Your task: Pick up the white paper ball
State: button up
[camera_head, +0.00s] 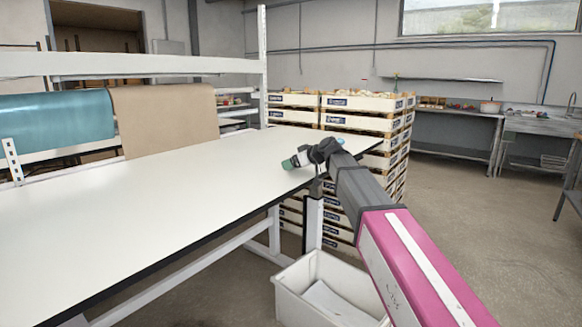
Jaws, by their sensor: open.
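I cannot make out a white paper ball in this view; a white ball on the white tabletop would be hard to pick out, and my arm hides part of the scene. My gripper (289,163) is at the far right end of the long white table (140,210), over or close to its edge. It is small in view, with a pale green part at its tip. It is open, and I see nothing held in it.
A white bin (290,297) with something flat and whitish inside stands on the floor below the table's right end. Stacked crates (345,122) stand behind my arm. Blue (55,120) and brown (165,118) paper rolls hang at the back left. The tabletop looks clear.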

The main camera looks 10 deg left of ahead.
jog(key=c, duration=1)
